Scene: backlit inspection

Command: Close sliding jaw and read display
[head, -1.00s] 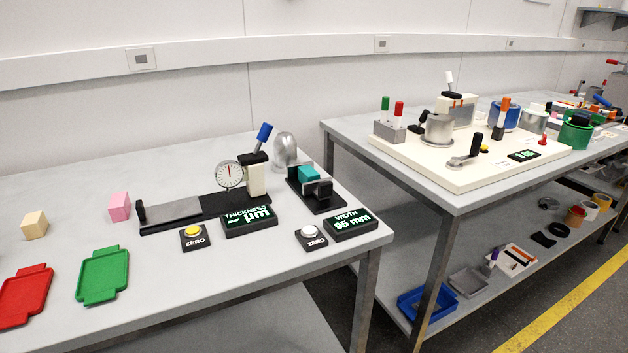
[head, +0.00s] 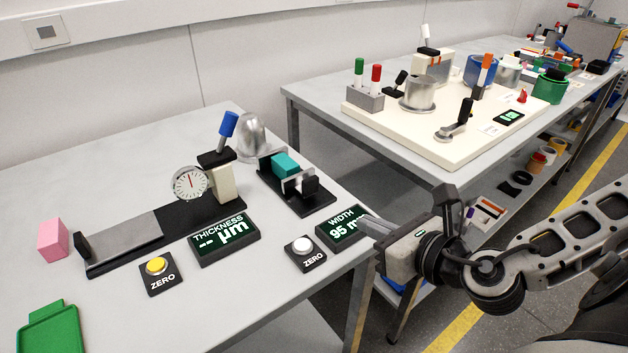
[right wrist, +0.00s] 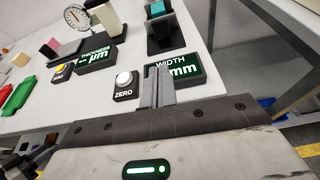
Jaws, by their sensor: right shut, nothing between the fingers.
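The width gauge's black base (head: 310,203) sits near the right end of the near table. A teal block (head: 286,163) is on it. The metal sliding jaw (head: 292,183) with its black knob (head: 310,185) stands in front of the block; I cannot tell whether they touch. The width display (head: 341,229) reads 95 with the unit partly hidden by my right gripper (head: 370,222). That gripper is shut and empty, in front of the display's right end, away from the jaw. In the right wrist view, its fingers overlap the display (right wrist: 182,74). My left gripper is out of view.
A white zero button (head: 303,246) is left of the width display. The thickness gauge, its display (head: 224,239) and yellow zero button (head: 156,265) stand further left. A second table (head: 420,170) lies behind my right arm, across a gap.

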